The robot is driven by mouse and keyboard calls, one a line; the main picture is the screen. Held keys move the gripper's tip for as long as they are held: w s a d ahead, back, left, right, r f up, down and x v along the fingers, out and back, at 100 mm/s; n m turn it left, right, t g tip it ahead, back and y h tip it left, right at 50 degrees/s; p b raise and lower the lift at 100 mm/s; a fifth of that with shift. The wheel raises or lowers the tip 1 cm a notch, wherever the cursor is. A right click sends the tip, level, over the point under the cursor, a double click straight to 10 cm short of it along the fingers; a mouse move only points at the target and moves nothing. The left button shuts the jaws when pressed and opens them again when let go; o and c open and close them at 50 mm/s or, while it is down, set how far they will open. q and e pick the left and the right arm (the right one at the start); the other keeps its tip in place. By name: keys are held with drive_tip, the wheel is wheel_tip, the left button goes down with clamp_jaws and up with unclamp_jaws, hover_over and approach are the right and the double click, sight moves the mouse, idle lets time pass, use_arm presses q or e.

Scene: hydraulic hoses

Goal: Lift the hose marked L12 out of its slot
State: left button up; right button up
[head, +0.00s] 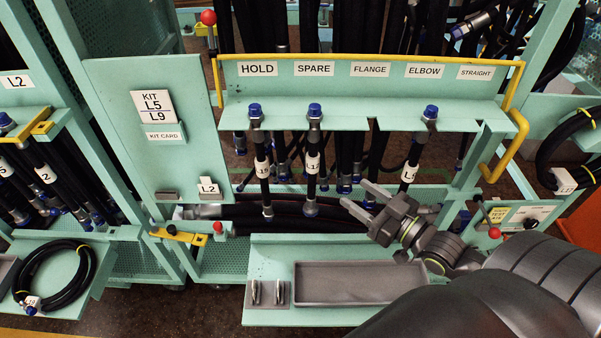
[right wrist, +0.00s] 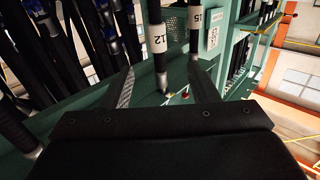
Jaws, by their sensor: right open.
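The hose marked L12 (head: 312,163) hangs upright in the slot under the SPARE label (head: 314,69), its blue cap above the shelf and its metal end below. It also shows in the right wrist view (right wrist: 157,42), ahead and between my finger lines. My right gripper (head: 355,194) is open and empty, right of the hose's lower end and apart from it. The slotted shelf (head: 350,107) is pale green. My left gripper is not in view.
A hose (head: 262,165) hangs under HOLD, marked L5 in the right wrist view (right wrist: 195,40). Another labelled hose (head: 410,165) hangs under ELBOW, near my right gripper. A grey tray (head: 345,300) lies below. A yellow rail (head: 370,57) runs behind the shelf; FLANGE and STRAIGHT slots look empty.

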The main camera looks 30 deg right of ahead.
drive_tip(key=b, duration=0.3)
approach(307, 158)
drive_tip(key=w, duration=0.1)
drive_tip(key=w+f, duration=0.1)
drive_tip(key=w, duration=0.1)
drive_tip(key=w+f, duration=0.1)
drive_tip(key=w, duration=0.1)
drive_tip(key=shift+w, duration=0.25)
drive_tip(key=x, duration=0.6)
drive_tip(key=shift+w, duration=0.15)
drive_tip(key=shift+c, duration=0.2)
clamp_jaws()
